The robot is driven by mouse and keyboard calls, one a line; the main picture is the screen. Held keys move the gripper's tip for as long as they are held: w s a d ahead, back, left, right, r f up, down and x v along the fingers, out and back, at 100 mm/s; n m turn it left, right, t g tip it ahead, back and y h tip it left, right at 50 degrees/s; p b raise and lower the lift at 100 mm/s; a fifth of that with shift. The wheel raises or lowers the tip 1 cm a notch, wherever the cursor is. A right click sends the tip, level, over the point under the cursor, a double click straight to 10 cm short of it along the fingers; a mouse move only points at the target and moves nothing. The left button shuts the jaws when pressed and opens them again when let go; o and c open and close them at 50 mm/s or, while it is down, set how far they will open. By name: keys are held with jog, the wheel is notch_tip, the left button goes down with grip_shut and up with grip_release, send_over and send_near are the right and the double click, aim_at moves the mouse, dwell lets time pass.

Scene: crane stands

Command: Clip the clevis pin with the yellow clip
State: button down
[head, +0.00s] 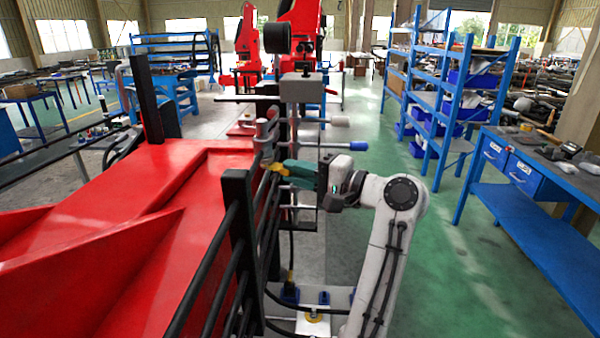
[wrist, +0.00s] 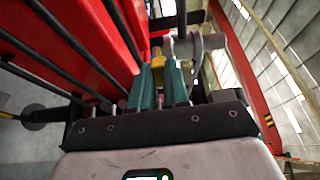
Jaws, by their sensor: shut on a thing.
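The yellow clip (head: 278,168) is held at the tips of my gripper (head: 288,173), whose teal fingers are shut on it. In the wrist view the yellow clip (wrist: 158,60) stands up between the fingertips of my gripper (wrist: 160,80). The grey clevis pin (head: 265,131) and its lugs are just above the clip in the head view. In the wrist view the grey clevis pin (wrist: 194,44) is just beyond the fingertips, to the right of the clip. I cannot tell whether clip and pin touch.
A red machine body (head: 110,200) fills the left, with black rails (head: 235,230) running close beside my gripper. A grey bracket with levers (head: 305,90) rises just behind. Blue shelves (head: 445,105) and a blue workbench (head: 540,190) stand right. The green floor between is clear.

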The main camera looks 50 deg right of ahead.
jog(key=shift+w+a, duration=0.15)
jog(key=shift+w, duration=0.5)
jog(key=c, duration=1)
grip_release()
jog(key=shift+c, duration=0.2)
jog(key=p+v, duration=0.1)
jog(key=v, duration=0.4)
jog(key=shift+s, duration=0.1)
jog(key=b+v, duration=0.1)
jog(key=v, duration=0.9)
jog(key=shift+s+b, duration=0.3)
